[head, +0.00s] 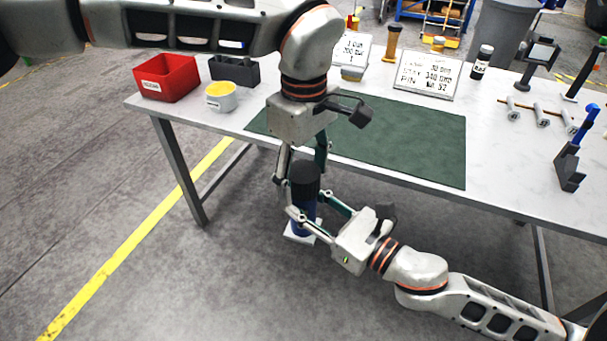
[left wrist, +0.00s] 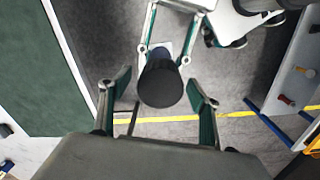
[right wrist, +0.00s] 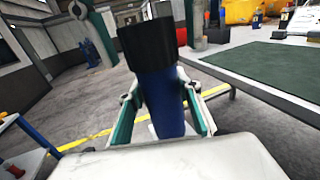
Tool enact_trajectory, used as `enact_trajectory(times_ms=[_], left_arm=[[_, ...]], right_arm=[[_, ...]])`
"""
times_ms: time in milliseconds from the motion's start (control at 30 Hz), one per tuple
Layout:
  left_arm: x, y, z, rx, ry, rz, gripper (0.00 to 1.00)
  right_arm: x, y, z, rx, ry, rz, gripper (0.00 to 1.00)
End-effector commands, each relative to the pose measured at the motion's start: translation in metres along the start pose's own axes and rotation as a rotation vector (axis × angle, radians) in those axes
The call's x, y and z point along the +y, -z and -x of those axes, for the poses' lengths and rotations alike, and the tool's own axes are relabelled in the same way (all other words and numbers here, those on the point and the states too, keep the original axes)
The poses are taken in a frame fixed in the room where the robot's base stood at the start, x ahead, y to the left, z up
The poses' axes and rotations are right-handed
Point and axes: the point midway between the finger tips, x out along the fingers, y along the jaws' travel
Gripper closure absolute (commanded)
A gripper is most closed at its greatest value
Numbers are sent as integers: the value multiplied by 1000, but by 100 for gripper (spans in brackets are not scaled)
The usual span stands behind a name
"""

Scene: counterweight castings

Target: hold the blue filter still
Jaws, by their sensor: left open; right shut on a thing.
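The blue filter (head: 302,216) has a blue body and a black top (head: 305,176). It hangs roughly upright in the air in front of the table's near edge. My right gripper (head: 316,213) is shut on its blue body from the side; the right wrist view shows the body (right wrist: 160,100) between the two fingers. My left gripper (head: 302,172) points down from above and is open around the black top. In the left wrist view the top (left wrist: 160,80) shows between the spread fingers, with gaps at both sides. A white piece (head: 299,236) shows at the filter's lower end.
A white table (head: 245,119) with a green mat (head: 410,135) lies behind the grippers. A red bin (head: 166,78), a grey bin (head: 235,72) and a yellow-filled cup (head: 221,97) stand at its left. Signs, bolts and dark stands occupy the back and right. Floor below is clear.

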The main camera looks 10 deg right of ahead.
Motion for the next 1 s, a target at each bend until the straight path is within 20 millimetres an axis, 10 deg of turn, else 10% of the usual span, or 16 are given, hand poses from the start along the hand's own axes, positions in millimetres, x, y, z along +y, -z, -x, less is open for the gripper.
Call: enact_trajectory(times_ms=[600,1000], left_arm=[[1,1,105,2,-4,1,38],[0,0,117,0,-2,-1,38]], right_arm=[[0,-2,0,-4,0,1,100],[0,-2,0,-4,0,1,100]])
